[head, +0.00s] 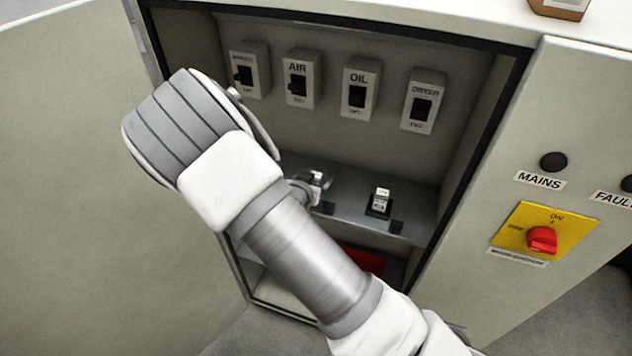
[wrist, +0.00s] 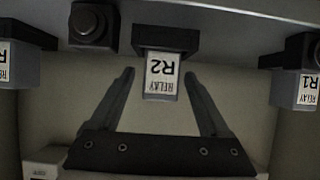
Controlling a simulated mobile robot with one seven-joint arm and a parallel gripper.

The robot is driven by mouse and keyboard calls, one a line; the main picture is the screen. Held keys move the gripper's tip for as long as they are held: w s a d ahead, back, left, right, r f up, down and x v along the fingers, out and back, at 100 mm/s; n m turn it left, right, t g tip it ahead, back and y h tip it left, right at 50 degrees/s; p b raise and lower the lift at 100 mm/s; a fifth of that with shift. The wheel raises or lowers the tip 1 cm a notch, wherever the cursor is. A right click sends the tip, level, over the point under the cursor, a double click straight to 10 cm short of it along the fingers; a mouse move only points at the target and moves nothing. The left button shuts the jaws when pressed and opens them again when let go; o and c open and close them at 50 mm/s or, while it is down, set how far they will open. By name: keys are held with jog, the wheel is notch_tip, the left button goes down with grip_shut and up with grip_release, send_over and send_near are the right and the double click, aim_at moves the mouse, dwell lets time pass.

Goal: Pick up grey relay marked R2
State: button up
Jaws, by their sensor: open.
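The grey relay R2 (wrist: 162,86) shows in the wrist view with its white label upside down. It sits in a black socket (wrist: 165,40). My gripper (wrist: 159,74) is open, its two dark fingertips on either side of the relay's label in the picture. I cannot tell whether they touch it; nothing is clamped. In the head view my arm hides most of the gripper and that part of the shelf.
Relay R1 (wrist: 297,90) is at the right in the wrist view, another relay (wrist: 18,66) at the left. A dark round knob (wrist: 90,22) is near R2's socket. The head view shows a cabinet shelf (head: 345,212), switches (head: 357,92) above and a red mains knob (head: 541,240) at right.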

jog(key=shift+c, duration=0.2)
grip_shut()
jog(key=shift+r, duration=0.15)
